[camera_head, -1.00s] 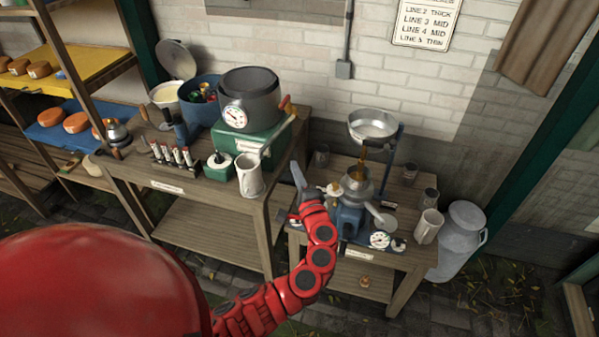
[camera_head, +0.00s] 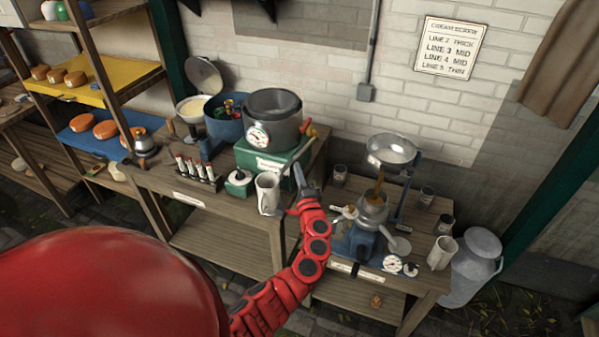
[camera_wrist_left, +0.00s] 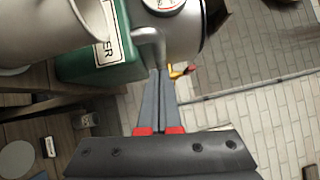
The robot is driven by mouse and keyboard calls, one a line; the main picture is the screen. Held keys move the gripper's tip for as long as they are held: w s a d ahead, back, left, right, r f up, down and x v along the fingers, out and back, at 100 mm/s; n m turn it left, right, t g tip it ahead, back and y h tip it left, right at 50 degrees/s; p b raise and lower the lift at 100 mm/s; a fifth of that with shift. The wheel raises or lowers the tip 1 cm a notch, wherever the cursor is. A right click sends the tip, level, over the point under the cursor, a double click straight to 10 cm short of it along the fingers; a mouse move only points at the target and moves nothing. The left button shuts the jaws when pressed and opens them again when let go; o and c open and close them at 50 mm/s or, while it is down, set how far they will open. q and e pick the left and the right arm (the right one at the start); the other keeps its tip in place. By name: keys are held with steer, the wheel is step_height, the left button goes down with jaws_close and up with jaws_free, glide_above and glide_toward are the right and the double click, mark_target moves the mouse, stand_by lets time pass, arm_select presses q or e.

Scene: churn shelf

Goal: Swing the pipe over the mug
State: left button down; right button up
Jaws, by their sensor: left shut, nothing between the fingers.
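A cream mug (camera_head: 267,196) stands on the left table in front of the green box under the grey pot. It shows large at the upper left of the left wrist view (camera_wrist_left: 50,25). A pale pipe (camera_head: 293,160) slants from the pot's right side down towards the mug. In the wrist view the bent metal pipe (camera_wrist_left: 150,45) is just beyond my fingertips and right of the mug. I cannot tell if its end is over the mug. My left gripper (camera_head: 299,172) is shut and empty, close to the pipe; contact is unclear. My right gripper is out of view.
The grey pot (camera_head: 272,118) with a gauge sits on the green box (camera_head: 258,161). A red-and-yellow handle (camera_head: 310,132) is beside it. On the right table stand a blue separator (camera_head: 360,243), jars and another cream mug (camera_head: 441,253). A milk can (camera_head: 472,268) stands at right.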

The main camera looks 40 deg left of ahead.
mark_target(284, 168)
arm_select(q)
steer(key=a+t+h+b, duration=0.1)
steer(key=a+m+b, duration=0.1)
steer(key=a, duration=0.1)
steer(key=a+m+t+h+b, duration=0.1)
steer(key=b, duration=0.1)
steer(key=shift+s+a+f+t+h, duration=0.25)
steer(key=shift+s+a+t+h, duration=0.05)
steer(key=shift+s, duration=0.1)
steer(key=shift+r, duration=0.35)
steer(key=shift+a, duration=0.1)
steer(key=shift+f, duration=0.1)
